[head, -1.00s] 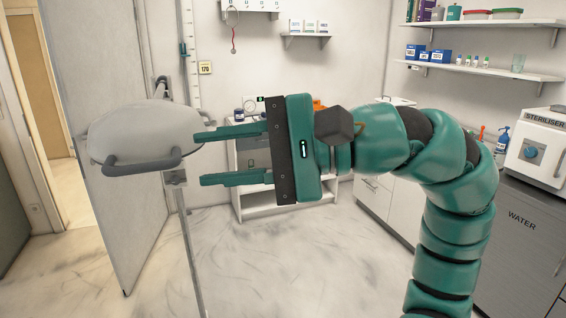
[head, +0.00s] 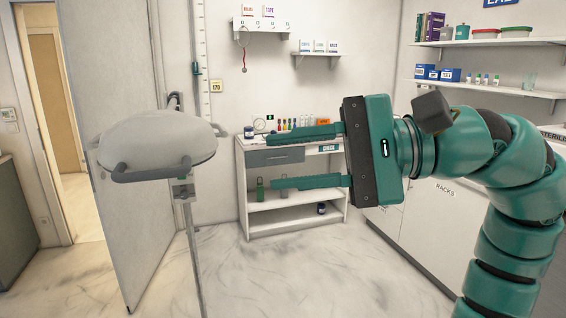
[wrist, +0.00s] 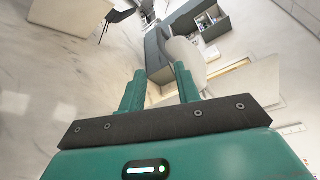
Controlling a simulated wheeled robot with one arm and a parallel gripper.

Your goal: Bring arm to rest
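My gripper (head: 306,158) is open and empty in the head view, its two green fingers pointing left with a clear gap between them. The fingers also show in the wrist view (wrist: 161,90), apart, with nothing between them but the room beyond. My green arm curves in from the right of the head view. In the picture, the fingertips lie in front of the white cabinet and to the right of a grey-white lamp head (head: 158,140), with a visible gap.
A white cabinet (head: 292,228) with a drawer and shelves stands at the back wall, bottles on and in it. Wall shelves (head: 490,87) hold boxes and jars at the right. An open door (head: 110,150) is at the left. The marble floor (head: 300,280) is clear in front.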

